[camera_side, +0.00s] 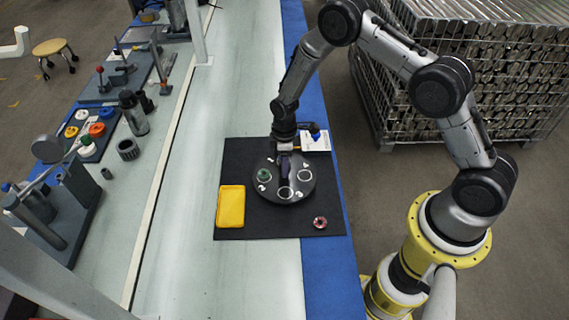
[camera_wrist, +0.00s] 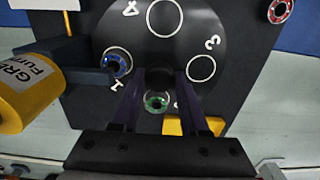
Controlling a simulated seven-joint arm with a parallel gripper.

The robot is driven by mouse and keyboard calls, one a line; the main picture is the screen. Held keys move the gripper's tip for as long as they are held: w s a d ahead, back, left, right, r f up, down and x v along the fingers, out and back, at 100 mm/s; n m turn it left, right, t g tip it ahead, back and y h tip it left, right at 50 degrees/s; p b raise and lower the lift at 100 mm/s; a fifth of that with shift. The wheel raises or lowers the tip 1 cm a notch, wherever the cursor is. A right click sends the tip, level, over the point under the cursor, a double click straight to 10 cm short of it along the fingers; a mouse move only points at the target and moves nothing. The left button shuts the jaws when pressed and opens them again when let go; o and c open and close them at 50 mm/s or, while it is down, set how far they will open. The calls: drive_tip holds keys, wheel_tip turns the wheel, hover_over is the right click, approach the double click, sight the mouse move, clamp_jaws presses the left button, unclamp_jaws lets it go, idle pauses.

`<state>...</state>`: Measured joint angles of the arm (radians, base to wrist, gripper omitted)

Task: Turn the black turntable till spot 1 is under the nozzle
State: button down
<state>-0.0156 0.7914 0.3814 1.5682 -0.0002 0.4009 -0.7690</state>
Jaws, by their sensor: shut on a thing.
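The round black turntable (camera_side: 284,195) lies on a dark mat; the wrist view shows it too (camera_wrist: 185,50). My gripper (camera_side: 284,172) is over its middle, fingers pointing down. In the wrist view my gripper (camera_wrist: 166,75) is closed around the dark centre part, which is hard to make out. Spot 1 (camera_wrist: 117,62) holds a blue ring-shaped part. The dark nozzle arm (camera_wrist: 90,80) reaches in beside spot 1; its tip is unclear, so exact alignment cannot be told. Spots 3 (camera_wrist: 201,68) and 4 (camera_wrist: 164,17) are bare white circles. A green part (camera_wrist: 157,101) sits near a half-hidden number.
A yellow container labelled as grease (camera_wrist: 25,95) stands beside the nozzle. A yellow tray (camera_side: 230,206) and a red ring-shaped part (camera_side: 320,222) lie on the black mat (camera_side: 265,228).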

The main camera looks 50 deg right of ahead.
drive_tip(key=shift+c, duration=2.1)
unclamp_jaws()
drive_tip(key=shift+r, duration=0.1)
wheel_tip(320, 180, up, 14)
